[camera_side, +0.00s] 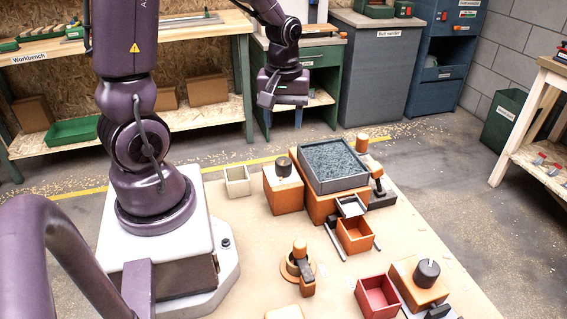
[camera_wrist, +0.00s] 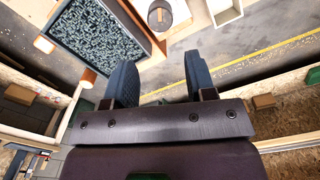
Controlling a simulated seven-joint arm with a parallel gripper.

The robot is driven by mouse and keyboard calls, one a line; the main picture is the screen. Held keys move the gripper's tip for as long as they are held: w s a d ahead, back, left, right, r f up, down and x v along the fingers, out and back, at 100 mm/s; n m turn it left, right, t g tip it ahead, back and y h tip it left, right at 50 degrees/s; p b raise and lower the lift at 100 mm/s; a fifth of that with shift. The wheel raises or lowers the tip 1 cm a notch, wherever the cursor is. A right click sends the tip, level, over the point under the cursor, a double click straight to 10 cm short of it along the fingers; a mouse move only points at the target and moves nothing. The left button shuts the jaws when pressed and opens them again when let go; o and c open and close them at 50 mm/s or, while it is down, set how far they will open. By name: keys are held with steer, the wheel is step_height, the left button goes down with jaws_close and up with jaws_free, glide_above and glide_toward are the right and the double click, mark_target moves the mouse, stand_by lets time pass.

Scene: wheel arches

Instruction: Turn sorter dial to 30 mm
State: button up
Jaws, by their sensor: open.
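A dark round dial (camera_side: 283,167) with a light mark stands on an orange box (camera_side: 284,194), left of the sorter's grey tray (camera_side: 334,165) of blue-grey bits. In the wrist view the dial (camera_wrist: 159,15) is at the top, beyond my fingers. A second dark dial (camera_side: 427,272) with a white pointer sits on an orange block at the front right. No label shows which dial is the sorter's, and no scale is readable. My gripper (camera_side: 268,100) is raised behind and above the first dial, apart from it. Its two fingers (camera_wrist: 160,82) are spread and empty.
A small pale bin (camera_side: 237,181) stands left of the first dial. An orange bin (camera_side: 355,235), a red bin (camera_side: 377,297) and an orange-topped lever (camera_side: 300,262) stand nearer the front. The board between the arm base and these is mostly clear.

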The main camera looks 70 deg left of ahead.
mark_target(283, 160)
step_height(283, 160, down, 12)
steer(key=shift+r, duration=0.1)
steer(key=shift+c, duration=0.5)
steer(key=c, duration=0.6)
